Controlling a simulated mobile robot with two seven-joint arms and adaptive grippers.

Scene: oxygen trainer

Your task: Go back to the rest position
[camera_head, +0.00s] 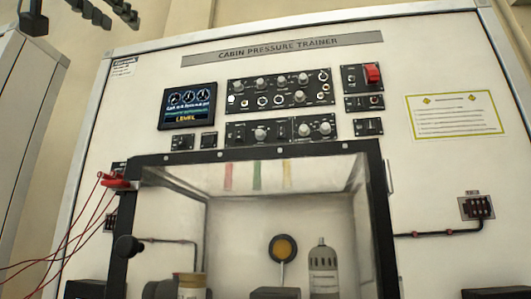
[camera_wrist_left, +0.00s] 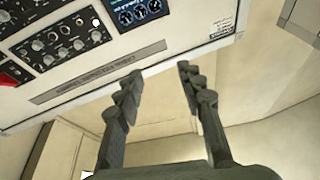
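The cabin pressure trainer panel (camera_head: 440,60) stands upright in front of me, with its title strip along the top. My left gripper (camera_head: 118,17) is at the top left corner of the head view, level with the panel's upper edge. In the left wrist view its two dark fingers (camera_wrist_left: 160,75) are spread apart with nothing between them. The panel's title strip (camera_wrist_left: 95,72) and dials show upside down beyond them. My right gripper is in neither view.
A clear-fronted chamber (camera_head: 375,200) with a dark frame juts from the panel's lower middle and holds a grey bottle (camera_head: 322,272). Red cables (camera_head: 75,235) hang at its left. A red switch cover (camera_head: 372,73) sits at the upper right. A pale cabinet (camera_head: 25,100) stands at the left.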

